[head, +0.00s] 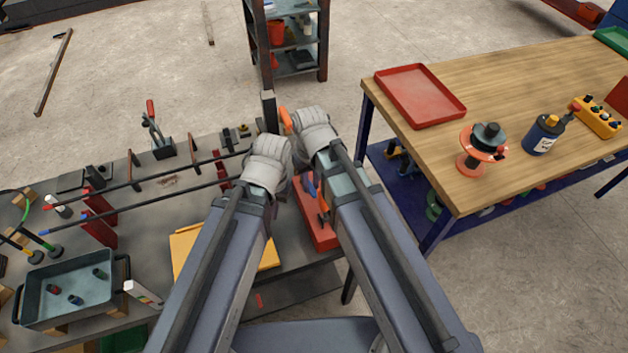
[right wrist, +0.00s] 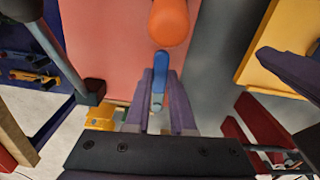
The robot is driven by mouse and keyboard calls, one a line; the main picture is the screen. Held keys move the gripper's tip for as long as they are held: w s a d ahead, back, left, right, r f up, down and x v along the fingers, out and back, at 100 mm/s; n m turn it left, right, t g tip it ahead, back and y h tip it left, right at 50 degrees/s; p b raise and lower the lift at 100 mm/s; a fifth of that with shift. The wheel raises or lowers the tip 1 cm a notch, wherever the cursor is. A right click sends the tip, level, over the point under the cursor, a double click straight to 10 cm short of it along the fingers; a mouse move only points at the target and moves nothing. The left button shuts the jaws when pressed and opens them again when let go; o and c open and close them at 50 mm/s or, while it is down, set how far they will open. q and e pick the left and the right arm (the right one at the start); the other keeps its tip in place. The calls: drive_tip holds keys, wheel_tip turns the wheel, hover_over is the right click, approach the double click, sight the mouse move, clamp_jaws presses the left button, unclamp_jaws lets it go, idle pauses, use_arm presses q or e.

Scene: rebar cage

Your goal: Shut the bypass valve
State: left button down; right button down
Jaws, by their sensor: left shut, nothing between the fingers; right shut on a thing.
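In the right wrist view a blue lever handle (right wrist: 160,72) stands in front of a red panel (right wrist: 105,45), with an orange rounded handle or knob (right wrist: 169,22) beyond its end. My right gripper (right wrist: 162,108) is shut on the blue handle. My left gripper (head: 268,160) is shut and empty, beside the right one. The wrists hide both sets of fingertips in the head view. Which lever is the bypass is unmarked.
A yellow panel (head: 225,250) lies on the grey bench, left of the red one. Dark bars (head: 165,205) and a tray (head: 70,290) are further left. A wooden table (head: 510,110) with a red tray (head: 420,95) stands right, and a shelf (head: 290,45) behind.

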drive_tip(key=shift+a+m, duration=0.15)
drive_tip(key=shift+m, duration=0.25)
idle(0.3)
drive_tip(key=c, duration=0.8)
unclamp_jaws()
drive_tip(key=shift+o, duration=0.2)
drive_tip(key=shift+r, duration=0.15)
wheel_tip(320, 180, up, 8)
drive_tip(key=p, duration=0.7)
drive_tip(key=shift+f+p, duration=0.25)
drive_tip(key=shift+p, duration=0.15)
drive_tip(key=shift+a, duration=0.1)
